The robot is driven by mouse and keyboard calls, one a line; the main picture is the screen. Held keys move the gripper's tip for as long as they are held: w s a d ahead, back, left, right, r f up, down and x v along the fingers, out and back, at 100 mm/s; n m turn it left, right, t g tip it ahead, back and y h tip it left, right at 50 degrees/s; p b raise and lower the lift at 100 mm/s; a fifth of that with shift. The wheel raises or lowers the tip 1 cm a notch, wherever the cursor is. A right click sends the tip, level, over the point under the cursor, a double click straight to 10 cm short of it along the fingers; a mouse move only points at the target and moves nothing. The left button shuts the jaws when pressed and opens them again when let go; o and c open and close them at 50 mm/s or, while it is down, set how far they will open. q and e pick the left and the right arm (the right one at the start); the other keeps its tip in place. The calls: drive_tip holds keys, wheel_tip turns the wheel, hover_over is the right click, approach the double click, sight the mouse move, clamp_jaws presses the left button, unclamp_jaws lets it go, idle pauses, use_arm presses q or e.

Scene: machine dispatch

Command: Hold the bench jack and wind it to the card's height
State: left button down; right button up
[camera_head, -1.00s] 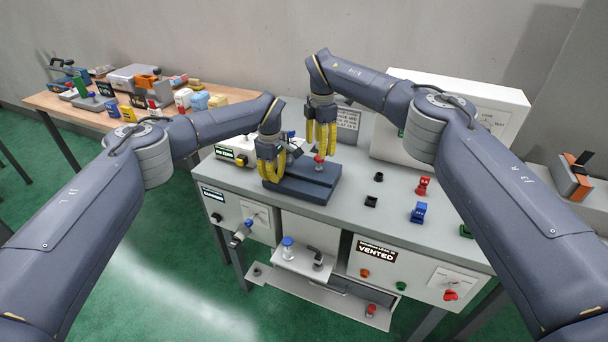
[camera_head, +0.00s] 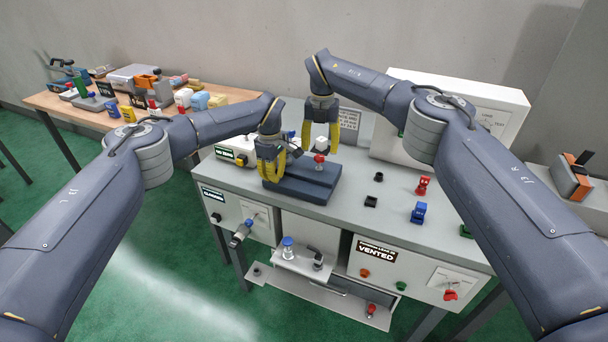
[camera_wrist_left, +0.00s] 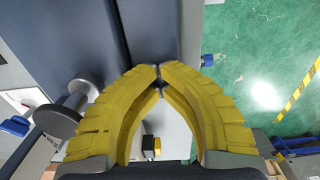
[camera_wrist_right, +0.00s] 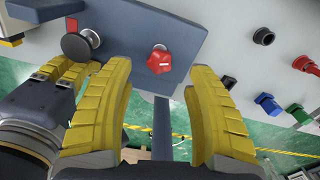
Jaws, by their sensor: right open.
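The bench jack (camera_head: 318,190) is a low blue-grey block on the bench, with a red star knob (camera_head: 319,160) on top. The knob shows between the fingers' lines in the right wrist view (camera_wrist_right: 159,61). My right gripper (camera_head: 321,150) is open above the jack, its fingers apart and empty. My left gripper (camera_head: 270,182) is at the jack's left side, pointing down. In the left wrist view its yellow fingertips (camera_wrist_left: 160,68) meet beside the blue-grey body (camera_wrist_left: 106,28); I cannot tell whether they pinch anything. A dark round knob (camera_wrist_right: 76,46) stands near the left gripper.
A grey card with text (camera_head: 349,119) stands behind the jack. Red (camera_head: 423,186) and blue (camera_head: 418,213) parts and black sockets (camera_head: 371,202) are to the right. A white cabinet (camera_head: 460,110) stands behind. A wooden table (camera_head: 60,105) with several items is at left.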

sight(319, 157)
drive_tip(key=shift+f, duration=2.35)
clamp_jaws()
